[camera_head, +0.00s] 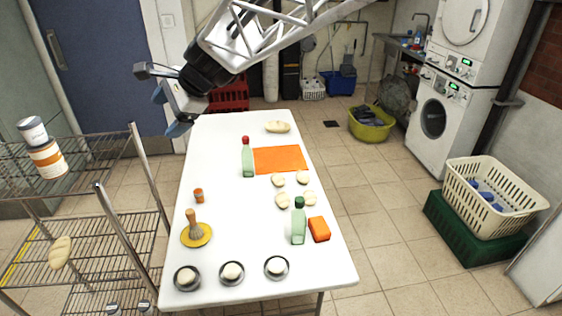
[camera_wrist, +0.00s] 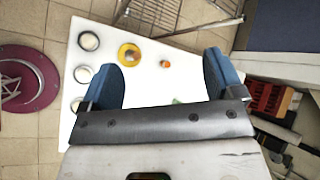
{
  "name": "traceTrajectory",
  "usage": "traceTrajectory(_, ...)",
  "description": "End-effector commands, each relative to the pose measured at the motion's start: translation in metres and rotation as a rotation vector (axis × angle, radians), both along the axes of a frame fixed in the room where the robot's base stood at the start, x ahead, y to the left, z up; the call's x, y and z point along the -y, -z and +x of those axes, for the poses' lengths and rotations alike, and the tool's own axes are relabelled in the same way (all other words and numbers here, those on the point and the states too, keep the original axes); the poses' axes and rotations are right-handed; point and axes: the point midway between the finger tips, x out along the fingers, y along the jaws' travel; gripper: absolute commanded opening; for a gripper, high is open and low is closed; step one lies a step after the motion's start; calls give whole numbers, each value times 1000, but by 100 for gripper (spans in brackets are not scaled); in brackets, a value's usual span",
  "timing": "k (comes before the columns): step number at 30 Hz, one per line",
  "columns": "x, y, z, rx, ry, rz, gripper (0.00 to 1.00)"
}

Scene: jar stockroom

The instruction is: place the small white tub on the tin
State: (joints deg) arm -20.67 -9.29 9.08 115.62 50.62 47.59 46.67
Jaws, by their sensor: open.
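The small white tub (camera_head: 32,130) has a greyish top edge and stands on the tin (camera_head: 47,160) at the left, lined up closely with it. The tin is white with an orange band and stands on the upper level of the wire rack. They appear to touch, though the exact contact is hard to see. My gripper (camera_head: 168,112) is open and empty, raised near the table's far left corner, well to the right of the tub. Its blue fingers (camera_wrist: 163,80) show spread apart in the wrist view, with neither tub nor tin visible between them.
The white table (camera_head: 215,145) holds green bottles (camera_head: 248,160), an orange cloth (camera_head: 280,159), a brush on a yellow dish (camera_head: 197,235), several soap-like pieces and dark-rimmed dishes. The wire rack's (camera_head: 100,190) upright posts stand between tin and table. Free floor lies right of the table.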

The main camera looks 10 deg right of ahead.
Motion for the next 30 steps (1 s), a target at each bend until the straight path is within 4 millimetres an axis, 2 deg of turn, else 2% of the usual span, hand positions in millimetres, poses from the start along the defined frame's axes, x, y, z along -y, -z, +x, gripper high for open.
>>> traceTrajectory(1,20,1,-11,32,-22,-35,87)
traceTrajectory(3,44,5,-25,79,-66,-92,87)
traceTrajectory(15,175,37,-119,282,-331,-421,87)
traceTrajectory(24,259,69,-197,362,-557,-670,87)
traceTrajectory(30,302,91,-245,376,-704,-811,87)
